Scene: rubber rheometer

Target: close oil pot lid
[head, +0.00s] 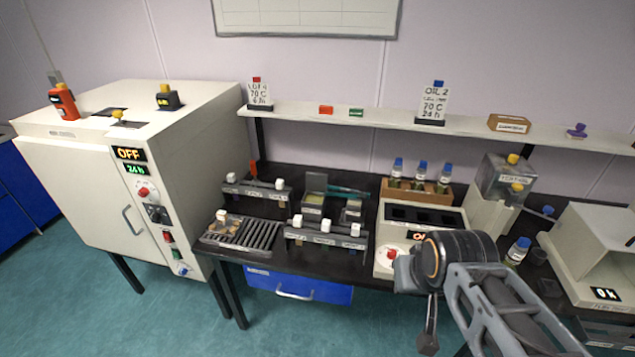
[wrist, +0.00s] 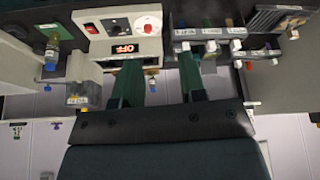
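My gripper (wrist: 158,66) is open in the wrist view, with two green fingers spread apart and nothing between them. In the head view my arm reaches over the right part of the bench, beside the cream heater block (head: 392,238), and its fingertips are hard to make out. No pot is clearly marked as the oil pot. A clear box (head: 497,181) with yellow knobs stands behind the arm on a cream base; it also shows in the wrist view (wrist: 84,92). A small grey box (head: 313,200) with a raised lid (head: 316,182) stands mid-bench. I cannot tell which is the oil pot.
A rack (head: 423,192) of blue-capped bottles stands behind the heater block. Another blue-capped bottle (head: 518,249) stands right of my arm. A large oven (head: 90,190) is at the left. A shelf (head: 380,116) runs above the bench. The floor (head: 310,325) in front is clear.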

